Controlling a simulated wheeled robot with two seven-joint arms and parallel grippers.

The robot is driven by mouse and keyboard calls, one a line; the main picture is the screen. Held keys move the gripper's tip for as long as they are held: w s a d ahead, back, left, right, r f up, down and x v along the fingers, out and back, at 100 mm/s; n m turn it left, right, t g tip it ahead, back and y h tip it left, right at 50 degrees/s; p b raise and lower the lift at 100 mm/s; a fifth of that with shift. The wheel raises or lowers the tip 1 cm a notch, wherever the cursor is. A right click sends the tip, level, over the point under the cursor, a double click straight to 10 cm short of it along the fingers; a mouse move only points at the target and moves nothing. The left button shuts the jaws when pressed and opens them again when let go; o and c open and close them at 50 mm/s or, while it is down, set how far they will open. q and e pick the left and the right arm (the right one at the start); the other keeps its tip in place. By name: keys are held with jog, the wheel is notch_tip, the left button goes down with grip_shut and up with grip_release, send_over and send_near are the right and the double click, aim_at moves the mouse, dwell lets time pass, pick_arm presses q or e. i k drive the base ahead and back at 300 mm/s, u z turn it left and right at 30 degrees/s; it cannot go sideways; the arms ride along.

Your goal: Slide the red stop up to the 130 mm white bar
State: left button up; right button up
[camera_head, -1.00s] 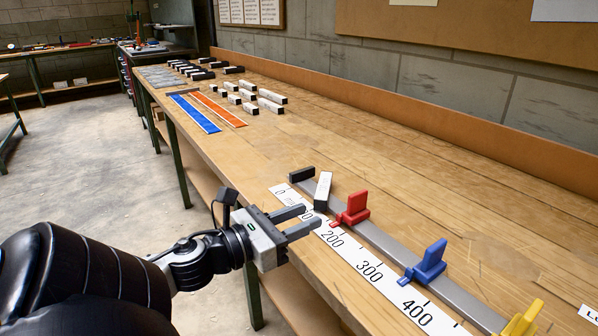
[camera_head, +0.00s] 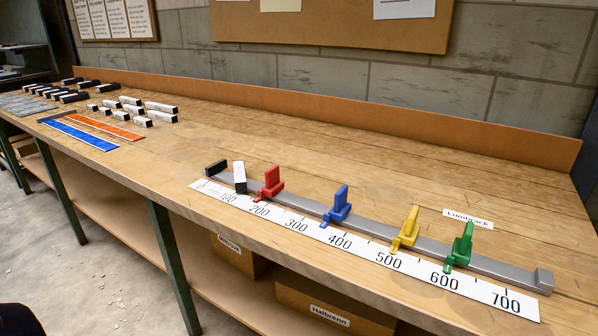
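The red stop (camera_head: 272,181) sits on the grey rail near the 200 mark of the white scale (camera_head: 325,235). A white bar (camera_head: 239,171) with a dark end face lies across the rail to its left, near the 100 mark. A small gap seems to separate the bar and the red stop. A black end block (camera_head: 215,167) stands at the rail's left end, with a gap between it and the bar. Neither gripper is in view.
Blue (camera_head: 340,204), yellow (camera_head: 408,230) and green (camera_head: 460,247) stops stand further right on the rail. White bars (camera_head: 132,109), dark bars and blue (camera_head: 80,136) and orange (camera_head: 105,127) strips lie at the bench's far left.

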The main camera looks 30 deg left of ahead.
aim_at(274, 186)
jog(key=z, duration=2.1)
jog(key=k, duration=1.25)
jog(key=u, duration=1.85)
jog(key=i, duration=0.15)
jog(key=z, duration=0.1)
